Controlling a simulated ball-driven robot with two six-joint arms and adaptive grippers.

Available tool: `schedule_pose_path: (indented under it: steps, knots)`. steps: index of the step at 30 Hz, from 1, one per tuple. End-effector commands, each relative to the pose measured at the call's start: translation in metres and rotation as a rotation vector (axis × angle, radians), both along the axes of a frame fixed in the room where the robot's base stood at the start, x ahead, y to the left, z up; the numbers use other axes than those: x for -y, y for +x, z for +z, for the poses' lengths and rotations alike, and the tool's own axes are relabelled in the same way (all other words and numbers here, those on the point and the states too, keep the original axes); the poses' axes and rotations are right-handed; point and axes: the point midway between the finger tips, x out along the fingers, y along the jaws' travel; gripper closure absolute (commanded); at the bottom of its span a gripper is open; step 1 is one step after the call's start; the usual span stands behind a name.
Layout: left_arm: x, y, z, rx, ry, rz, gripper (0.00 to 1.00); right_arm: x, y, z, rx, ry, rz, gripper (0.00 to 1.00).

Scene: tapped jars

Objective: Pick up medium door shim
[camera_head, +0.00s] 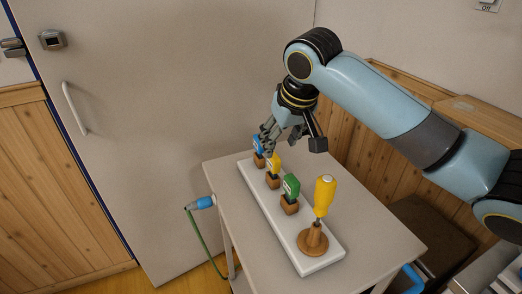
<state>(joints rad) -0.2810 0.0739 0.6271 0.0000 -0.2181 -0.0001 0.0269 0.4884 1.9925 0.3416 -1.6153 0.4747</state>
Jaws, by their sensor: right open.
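Three coloured pieces stand upright in small wooden blocks on a white board: blue (257,144) at the far end, yellow (274,164) in the middle, green (291,187) nearer. They look like the door shims. Their markings are too small to read, so I cannot tell for sure which is the medium one. My right gripper (269,146) is open, pointing down at the far end of the row, close to the blue and yellow pieces. Its fingers partly overlap the blue piece in view; I cannot tell whether they touch. My left gripper is out of view.
A yellow-handled tool (324,194) stands in a round wooden holder (313,240) at the board's near end. The white board (318,263) lies on a small table (373,235). A door (150,130) stands behind.

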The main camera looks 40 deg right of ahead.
Motion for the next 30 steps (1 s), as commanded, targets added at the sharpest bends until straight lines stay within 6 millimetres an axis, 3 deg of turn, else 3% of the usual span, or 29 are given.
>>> schedule_pose_path:
  steps: [4,12,17,24,30]
  knots:
    - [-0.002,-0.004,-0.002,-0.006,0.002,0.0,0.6,0.001,0.003,-0.011,-0.002,0.002,-0.001,0.52]
    - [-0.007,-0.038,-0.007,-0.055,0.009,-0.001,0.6,0.006,0.018,-0.048,-0.002,0.002,-0.001,0.52]
    - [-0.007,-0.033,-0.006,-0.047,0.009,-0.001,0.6,0.01,0.023,-0.06,-0.002,0.0,-0.001,0.52]
    - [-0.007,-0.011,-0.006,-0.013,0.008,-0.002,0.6,0.02,0.035,-0.093,-0.002,0.003,-0.001,0.52]
    - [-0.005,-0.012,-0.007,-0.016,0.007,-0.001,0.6,0.021,0.039,-0.1,0.0,0.001,0.001,0.52]
